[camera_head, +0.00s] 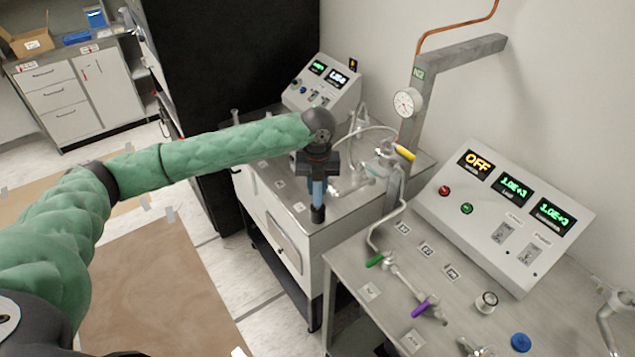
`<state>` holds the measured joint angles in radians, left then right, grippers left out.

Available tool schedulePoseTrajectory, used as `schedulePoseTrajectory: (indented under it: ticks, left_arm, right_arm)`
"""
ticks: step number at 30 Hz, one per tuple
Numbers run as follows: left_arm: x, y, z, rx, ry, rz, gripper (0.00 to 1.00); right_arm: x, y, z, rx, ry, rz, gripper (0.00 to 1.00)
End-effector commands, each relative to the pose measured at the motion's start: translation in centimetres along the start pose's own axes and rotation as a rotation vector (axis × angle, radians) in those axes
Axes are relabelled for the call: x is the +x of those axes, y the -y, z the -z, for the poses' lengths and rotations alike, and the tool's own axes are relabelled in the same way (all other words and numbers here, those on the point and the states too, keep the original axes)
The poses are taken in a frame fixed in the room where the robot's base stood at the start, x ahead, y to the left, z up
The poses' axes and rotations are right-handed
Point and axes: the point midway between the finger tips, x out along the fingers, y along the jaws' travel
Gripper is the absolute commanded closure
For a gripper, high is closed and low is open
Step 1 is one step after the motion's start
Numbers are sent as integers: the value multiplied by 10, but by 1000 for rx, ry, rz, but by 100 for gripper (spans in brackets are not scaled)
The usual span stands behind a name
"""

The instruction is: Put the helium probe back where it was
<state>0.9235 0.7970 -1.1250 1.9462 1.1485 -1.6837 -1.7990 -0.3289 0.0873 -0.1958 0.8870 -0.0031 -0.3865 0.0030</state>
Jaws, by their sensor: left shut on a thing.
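My left arm reaches in from the left. Its gripper (318,172) points down over the front part of the metal-topped cart (285,235) in the middle. It is shut on a slim probe with a blue body and a dark lower end, the helium probe (318,198). The probe hangs about upright. I cannot tell whether its lower end touches the cart top. The gripper hides the probe's upper part. The probe's former resting place cannot be made out for certain. My right gripper is not in view.
A display box (322,85) stands at the back of the cart, with tubing and a yellow-handled valve (404,152) at right. A nearer bench (370,300) holds a control panel reading OFF (505,215), green (375,261) and purple (420,309) valve handles, and a blue cap (520,342).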

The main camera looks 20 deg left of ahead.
Motion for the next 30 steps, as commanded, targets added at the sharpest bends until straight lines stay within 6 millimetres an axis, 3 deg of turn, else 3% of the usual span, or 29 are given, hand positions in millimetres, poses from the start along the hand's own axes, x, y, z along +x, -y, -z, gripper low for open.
schedulePoseTrajectory:
  ticks: [20, 21, 23, 24, 30]
  left_arm:
    - [11, 0, 0, -1, 0, -1, 100]
    - [11, 0, 0, -1, 1, -1, 72]
    - [11, 0, 0, -1, 1, -1, 60]
    - [11, 0, 0, -1, 1, -1, 56]
    - [11, 0, 0, -1, 1, 0, 56]
  right_arm:
    - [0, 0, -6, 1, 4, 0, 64]
    - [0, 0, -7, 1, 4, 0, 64]
    - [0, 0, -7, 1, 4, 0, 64]
    - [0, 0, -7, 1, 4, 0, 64]
    - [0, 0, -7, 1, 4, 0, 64]
